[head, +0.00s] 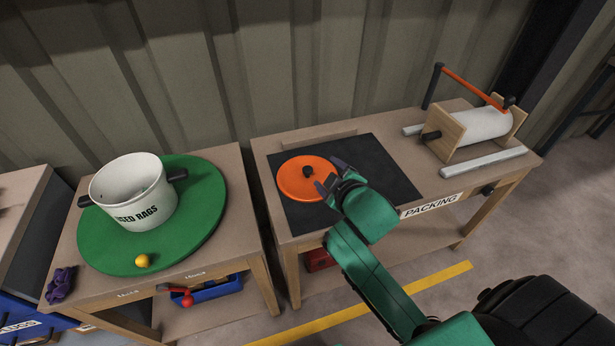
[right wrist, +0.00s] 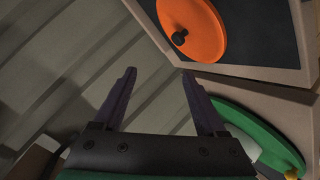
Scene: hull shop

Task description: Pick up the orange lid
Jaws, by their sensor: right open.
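The orange lid (head: 298,182) is a flat round disc with a dark knob (head: 308,171) in its middle. It lies on the black mat (head: 390,187) on the packing bench. My right gripper (head: 328,175) is at the lid's right edge in the head view, with its fingers apart and nothing between them. In the right wrist view the fingers (right wrist: 158,75) are spread, and the lid (right wrist: 192,28) shows beyond them at the upper right, its knob clear of them. Whether the fingers touch the lid cannot be told. My left gripper is not in view.
A white pot marked "USED RAGS" (head: 131,193) stands on a green round board (head: 205,215) on the left bench, with a yellow ball (head: 142,261) near its edge. A paper roll (head: 478,126) in a wooden holder stands right of the mat. The mat's right part is clear.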

